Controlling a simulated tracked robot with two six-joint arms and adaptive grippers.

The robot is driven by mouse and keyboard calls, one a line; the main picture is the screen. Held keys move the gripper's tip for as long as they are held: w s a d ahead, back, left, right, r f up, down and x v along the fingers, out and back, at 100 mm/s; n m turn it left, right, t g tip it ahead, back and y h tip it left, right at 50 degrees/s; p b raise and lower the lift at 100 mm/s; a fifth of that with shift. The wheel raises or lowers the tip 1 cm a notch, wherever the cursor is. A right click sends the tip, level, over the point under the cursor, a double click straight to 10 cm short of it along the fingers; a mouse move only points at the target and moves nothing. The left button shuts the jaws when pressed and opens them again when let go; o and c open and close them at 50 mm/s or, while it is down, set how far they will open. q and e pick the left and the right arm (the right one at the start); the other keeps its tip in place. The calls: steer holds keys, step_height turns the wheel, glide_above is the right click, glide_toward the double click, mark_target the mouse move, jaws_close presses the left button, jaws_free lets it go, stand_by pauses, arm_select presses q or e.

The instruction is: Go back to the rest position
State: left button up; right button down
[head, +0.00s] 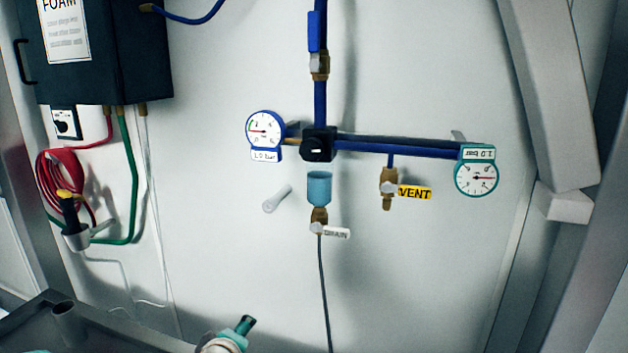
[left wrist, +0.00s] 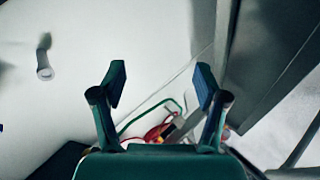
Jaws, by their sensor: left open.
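My left gripper (left wrist: 161,84) is open in the left wrist view, with its two dark fingers apart and nothing between them. Past the fingers are the pale wall, a red and green bundle of hoses (left wrist: 158,131) and a grey post. In the head view, a teal and white part (head: 232,338) at the bottom edge may belong to my arm; I cannot tell which one. I do not see my right gripper.
On the wall are a blue pipe with two gauges (head: 265,130) (head: 477,178), a teal cup (head: 319,188), a drain valve (head: 318,226), a vent valve (head: 388,187) and a white peg (head: 277,198). A dark FOAM box (head: 100,60) hangs at upper left. Grey posts stand at right.

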arm_select(q)
steer(key=s+a+f+m+g, duration=0.15)
steer(key=s+f, duration=0.25)
steer(key=f, duration=0.4)
steer(key=s+a+f+m+g, duration=0.1)
steer(key=s+f+g, duration=0.15)
steer(key=f, duration=0.55)
steer(key=s+a+f+m+g, duration=0.15)
steer(key=s+f, duration=0.25)
steer(key=f, duration=0.5)
steer(key=s+d+f+m+g+h, duration=0.2)
steer(key=s+d+f+m, duration=0.1)
steer(key=s, duration=0.6)
steer(key=s+d+f+m+g+h, duration=0.2)
steer(key=s+d+f+m+g, duration=0.1)
steer(key=s, duration=0.5)
steer(key=shift+s+d+f, duration=0.2)
steer(key=shift+s+f, duration=0.15)
steer(key=shift+f, duration=0.55)
